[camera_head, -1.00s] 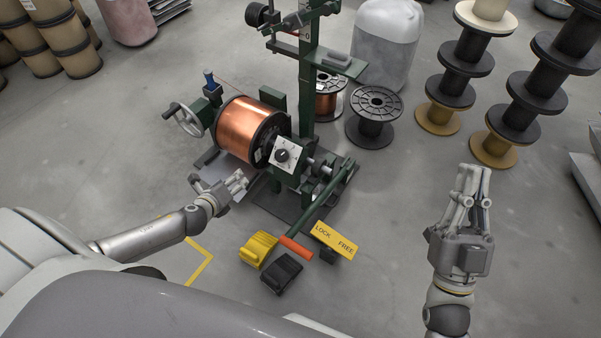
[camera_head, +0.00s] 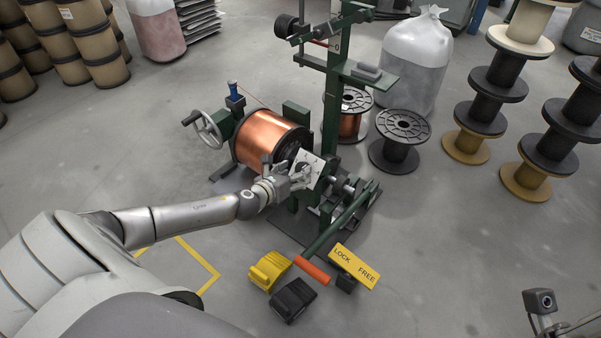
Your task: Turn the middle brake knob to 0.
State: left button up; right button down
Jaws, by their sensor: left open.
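One dark round brake knob (camera_head: 304,168) shows on a white dial plate (camera_head: 313,160), at the right end of the copper spool (camera_head: 265,138) in the green machine. The plate's marks are too small to read, and the knob is partly hidden by my fingers. My left gripper (camera_head: 303,178) is open, with its fingertips in front of the plate, right by the knob. I cannot tell whether they touch it. My right gripper's fingers are out of view; only part of my right arm seems to show at the lower right edge.
A green lever with an orange grip (camera_head: 313,271) and a yellow LOCK/FREE sign (camera_head: 354,265) are below the machine. Yellow (camera_head: 269,270) and black (camera_head: 293,299) pedals are on the floor. A handwheel (camera_head: 208,129) sticks out left.

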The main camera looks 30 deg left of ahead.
aim_at(300, 169)
pick_arm(q)
jog(key=shift+b+x, duration=0.5)
jog(key=shift+x, duration=1.3)
jog(key=c, duration=1)
